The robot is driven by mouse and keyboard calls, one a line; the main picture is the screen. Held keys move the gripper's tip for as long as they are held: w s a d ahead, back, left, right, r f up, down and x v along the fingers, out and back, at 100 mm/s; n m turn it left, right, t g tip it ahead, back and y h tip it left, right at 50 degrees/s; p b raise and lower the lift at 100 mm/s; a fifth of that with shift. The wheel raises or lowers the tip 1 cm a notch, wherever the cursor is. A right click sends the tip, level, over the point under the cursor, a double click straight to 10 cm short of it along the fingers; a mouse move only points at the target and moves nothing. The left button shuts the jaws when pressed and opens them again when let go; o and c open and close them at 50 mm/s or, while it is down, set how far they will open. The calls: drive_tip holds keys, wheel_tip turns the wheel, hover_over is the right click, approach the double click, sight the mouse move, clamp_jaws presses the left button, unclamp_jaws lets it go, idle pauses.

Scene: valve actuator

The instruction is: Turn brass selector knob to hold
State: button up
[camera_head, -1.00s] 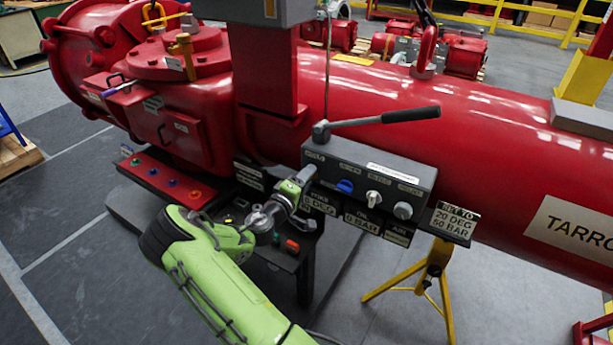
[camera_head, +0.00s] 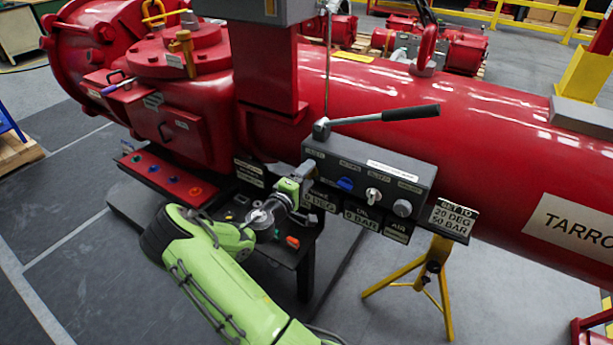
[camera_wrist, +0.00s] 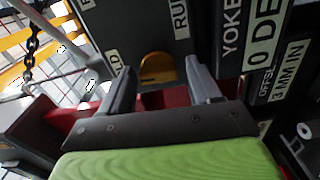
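The brass selector knob (camera_wrist: 158,68) shows in the wrist view as a rounded brass shape on the dark panel, its lower part cut off from view. A label with "RU" readable is above right of it, and one ending in "LD" is at its left. My gripper (camera_wrist: 160,82) is open, with one finger on each side of the knob in the picture; I see gaps between fingers and brass. Whether the fingertips reach its depth is unclear. In the head view my gripper (camera_head: 306,171) is at the left end of the grey control box (camera_head: 345,178) and hides the knob.
The box also carries a blue knob (camera_head: 345,184), a white switch (camera_head: 373,194) and a grey knob (camera_head: 402,208). A black-handled lever (camera_head: 380,116) rises above it.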

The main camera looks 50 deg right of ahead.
drive_tip(key=shift+o, duration=0.4)
drive_tip(key=s+a, duration=0.1)
drive_tip(key=a, duration=1.4)
drive_tip(key=shift+s+a, duration=0.25)
drive_tip(key=shift+a, duration=0.1)
drive_tip(key=shift+r, duration=0.1)
drive_tip(key=s+a+r+t+y+p, duration=0.1)
drive_tip(key=s+a+r+t+y, duration=0.1)
drive_tip(key=s+a+r+y, duration=0.6)
drive_tip(key=s+a+r+t+y+p, duration=0.2)
drive_tip(key=s+a+r+y, duration=0.5)
drive_tip(key=a, duration=0.9)
wheel_tip(320, 180, up, 2)
drive_tip(key=y, duration=0.3)
drive_tip(key=shift+s+a+r, duration=0.2)
drive_tip(key=shift+s+a, duration=0.15)
drive_tip(key=shift+s, duration=0.05)
